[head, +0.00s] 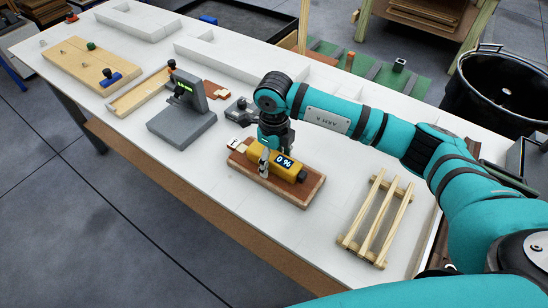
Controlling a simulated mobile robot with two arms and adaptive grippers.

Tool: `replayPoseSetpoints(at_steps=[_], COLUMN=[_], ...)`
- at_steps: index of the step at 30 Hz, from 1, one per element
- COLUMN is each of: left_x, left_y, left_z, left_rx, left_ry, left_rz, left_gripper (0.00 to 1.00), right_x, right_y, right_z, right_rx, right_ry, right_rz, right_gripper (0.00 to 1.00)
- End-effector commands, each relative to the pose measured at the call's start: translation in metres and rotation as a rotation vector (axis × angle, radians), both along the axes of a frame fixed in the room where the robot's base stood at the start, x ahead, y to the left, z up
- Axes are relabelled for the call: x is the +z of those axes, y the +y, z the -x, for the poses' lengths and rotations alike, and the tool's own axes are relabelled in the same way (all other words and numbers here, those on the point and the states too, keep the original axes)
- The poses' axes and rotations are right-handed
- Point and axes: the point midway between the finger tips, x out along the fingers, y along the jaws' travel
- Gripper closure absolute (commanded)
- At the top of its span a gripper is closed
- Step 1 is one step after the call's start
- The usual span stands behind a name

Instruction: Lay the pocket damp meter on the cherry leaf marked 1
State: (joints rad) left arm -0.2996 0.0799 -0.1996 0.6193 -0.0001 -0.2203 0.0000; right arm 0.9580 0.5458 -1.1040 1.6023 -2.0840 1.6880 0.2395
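The pocket damp meter (289,163) is a yellow block with a black end and a dark display reading "0 %". It is over a reddish-brown cherry leaf (291,196) on the white table, lying along it and seeming to rest on it. A small pale tag (235,144) shows at the leaf's left end; I cannot read a number on it. My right gripper (265,163) points down at the meter's left part, one grey finger against its near side. The other finger is hidden, so I cannot tell whether it grips. My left gripper is out of view.
A wooden slatted rack (375,222) stands to the right of the leaf. A grey gauge stand (182,120) is to the left, with wooden boards (82,62) beyond. White trays (232,62) line the back. A black bin (500,90) stands off the table.

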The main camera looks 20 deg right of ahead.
Motion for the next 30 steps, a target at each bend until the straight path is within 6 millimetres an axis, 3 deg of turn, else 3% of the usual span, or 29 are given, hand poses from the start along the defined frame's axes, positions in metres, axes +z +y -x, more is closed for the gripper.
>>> replayPoseSetpoints(at_steps=[6,10,22,30], left_x=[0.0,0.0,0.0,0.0], left_y=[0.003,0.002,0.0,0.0], left_z=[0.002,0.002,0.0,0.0], left_rx=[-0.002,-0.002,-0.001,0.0], left_ry=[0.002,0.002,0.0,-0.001], left_rz=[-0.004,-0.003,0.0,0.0], left_gripper=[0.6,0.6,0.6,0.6], right_x=[0.0,0.011,0.091,0.118], right_y=[0.0,0.0,0.0,0.0], right_z=[0.0,-0.001,-0.001,0.0], right_rx=[0.0,0.0,0.001,0.0], right_ry=[0.0,-0.003,-0.004,0.0], right_rz=[0.0,0.0,0.001,0.0], right_gripper=[0.3,0.3,0.3,0.3])
